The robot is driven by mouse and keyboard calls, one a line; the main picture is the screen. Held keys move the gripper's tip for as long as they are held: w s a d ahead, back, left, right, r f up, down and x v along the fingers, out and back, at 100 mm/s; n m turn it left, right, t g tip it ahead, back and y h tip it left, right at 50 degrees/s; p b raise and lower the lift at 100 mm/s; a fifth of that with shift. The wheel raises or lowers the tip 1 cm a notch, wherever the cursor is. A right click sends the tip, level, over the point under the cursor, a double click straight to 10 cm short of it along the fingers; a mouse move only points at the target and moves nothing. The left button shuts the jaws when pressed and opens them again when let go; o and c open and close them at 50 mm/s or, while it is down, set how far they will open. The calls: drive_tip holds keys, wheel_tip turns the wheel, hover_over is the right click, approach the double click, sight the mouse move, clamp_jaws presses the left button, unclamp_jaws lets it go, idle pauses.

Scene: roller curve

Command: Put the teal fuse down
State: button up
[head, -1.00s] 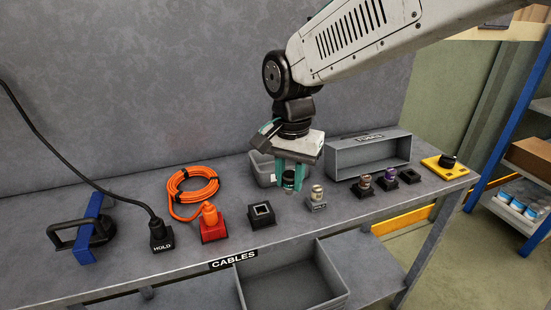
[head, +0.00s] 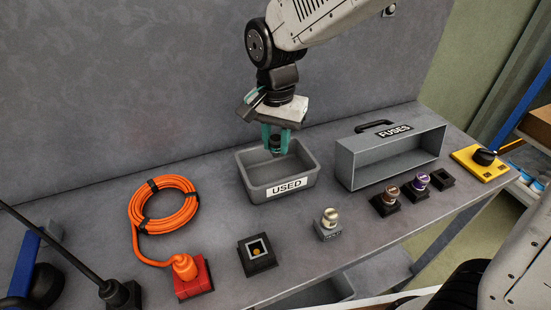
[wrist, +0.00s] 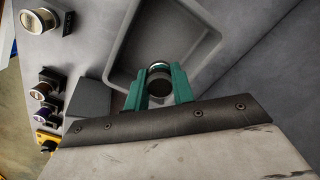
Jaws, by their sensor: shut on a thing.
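My gripper (head: 275,148) has teal fingers pointing down and is shut on a small fuse (head: 276,143). The fuse also shows between the fingertips in the wrist view (wrist: 160,84). The fuse is held over the grey bin labelled USED (head: 249,185). The bin also shows under the fingers in the wrist view (wrist: 122,70). The part of the bin that I see is empty.
A grey FUSES box (head: 365,168) stands right of the bin. An orange cable coil (head: 165,212) lies left.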

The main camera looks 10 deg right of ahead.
sight(277, 156)
drive_tip(key=shift+f, duration=2.7)
drive_tip(key=shift+f, duration=0.6)
drive_tip(key=o, duration=1)
drive_tip(key=shift+r, duration=0.15)
